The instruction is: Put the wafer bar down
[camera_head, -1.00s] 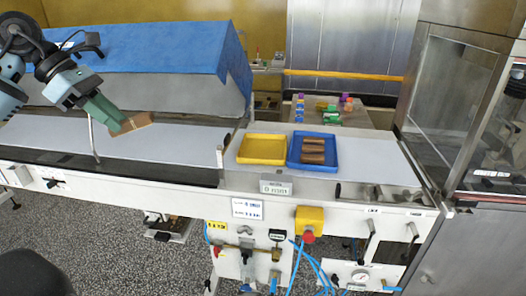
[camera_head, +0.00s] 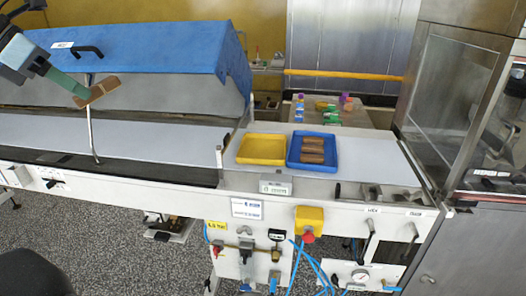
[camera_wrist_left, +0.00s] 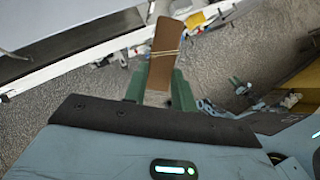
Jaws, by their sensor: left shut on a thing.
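A brown wafer bar (camera_head: 98,90) with a pale band is held in my left gripper (camera_head: 82,92), at the upper left of the head view. It is in the air, in front of the blue hood, and tilted up to the right. In the left wrist view the wafer bar (camera_wrist_left: 164,55) stands between the green fingers (camera_wrist_left: 158,88), which are shut on it. Several more brown bars (camera_head: 312,150) lie in the blue tray (camera_head: 330,166). A yellow tray (camera_head: 262,149) beside it is empty. My right gripper is not in view.
The blue hood (camera_head: 150,45) stands over the belt (camera_head: 170,138) on the left. A bent metal rod (camera_head: 91,125) rises in front of it. A glass-sided cabinet (camera_head: 445,100) stands at the right. Free white surface (camera_head: 375,155) lies right of the blue tray.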

